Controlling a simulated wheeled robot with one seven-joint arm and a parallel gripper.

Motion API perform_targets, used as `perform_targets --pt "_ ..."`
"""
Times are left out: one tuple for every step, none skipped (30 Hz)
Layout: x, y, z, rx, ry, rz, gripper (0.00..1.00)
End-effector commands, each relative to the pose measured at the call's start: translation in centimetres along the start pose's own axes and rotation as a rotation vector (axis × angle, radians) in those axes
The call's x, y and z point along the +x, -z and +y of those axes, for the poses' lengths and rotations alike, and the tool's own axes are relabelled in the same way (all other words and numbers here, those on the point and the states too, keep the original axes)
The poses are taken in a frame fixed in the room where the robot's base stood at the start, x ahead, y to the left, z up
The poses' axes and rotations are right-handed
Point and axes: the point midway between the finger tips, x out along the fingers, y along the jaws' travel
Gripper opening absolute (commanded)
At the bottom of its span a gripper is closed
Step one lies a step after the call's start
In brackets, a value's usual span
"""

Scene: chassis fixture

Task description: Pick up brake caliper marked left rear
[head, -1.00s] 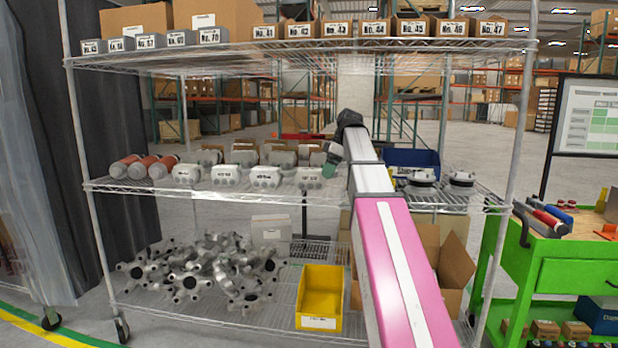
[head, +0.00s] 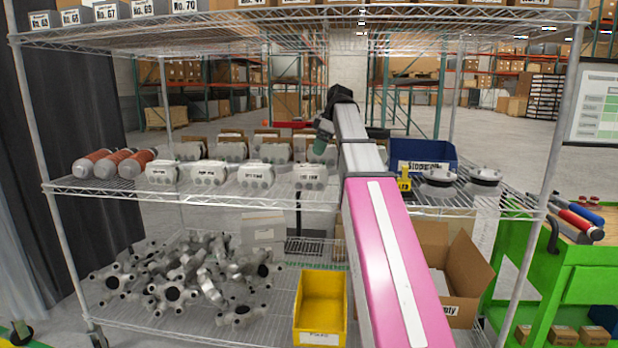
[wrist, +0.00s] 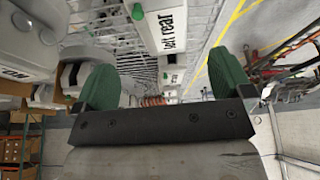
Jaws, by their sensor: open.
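White brake calipers stand in a row on the middle shelf in the head view; their labels are too small to read there. The rightmost front caliper (head: 310,177) is just below my gripper (head: 320,143). In the wrist view, a white caliper marked left rear (wrist: 151,30) lies ahead, beyond the gap between the green fingers of my gripper (wrist: 163,84). The fingers are apart, with nothing between them. I cannot tell for sure which caliper in the head view bears that label.
Other calipers (head: 255,176) stand close to the left and behind. Red-and-grey cylinders (head: 115,163) are at the shelf's left end. A blue bin (head: 423,155) and round parts (head: 484,181) are to the right. The wire top shelf (head: 230,28) hangs above.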

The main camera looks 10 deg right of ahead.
Motion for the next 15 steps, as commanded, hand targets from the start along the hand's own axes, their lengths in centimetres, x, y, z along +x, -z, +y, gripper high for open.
perform_targets --pt "0.9 0.0 -0.2 0.000 0.001 0.000 0.98" --pt "1.4 0.0 -0.2 0.000 0.001 0.000 0.98" --pt "2.0 0.0 -0.2 0.000 0.002 -0.001 0.98" --pt "2.5 0.0 -0.2 0.000 0.002 -0.001 0.98" --pt "2.8 0.0 -0.1 0.000 0.002 -0.001 0.98" --pt "3.2 0.0 -0.1 0.000 0.001 -0.001 0.98" --pt "3.4 0.0 -0.1 0.000 0.000 -0.001 0.98" --pt "3.6 0.0 -0.1 0.000 -0.001 0.000 0.98" --pt "3.8 0.0 -0.1 0.000 -0.001 -0.001 0.98" --pt "3.9 0.0 -0.1 0.000 -0.001 -0.001 0.98" --pt "4.0 0.0 -0.1 0.000 -0.001 -0.001 0.98" --pt "4.3 -0.1 -0.2 0.000 0.000 -0.001 0.98" --pt "4.6 -0.1 -0.2 0.000 0.000 -0.001 0.98" --pt "5.0 -0.1 -0.3 0.000 0.001 -0.001 0.98" --pt "5.5 -0.2 -0.4 0.000 0.001 -0.001 0.98"
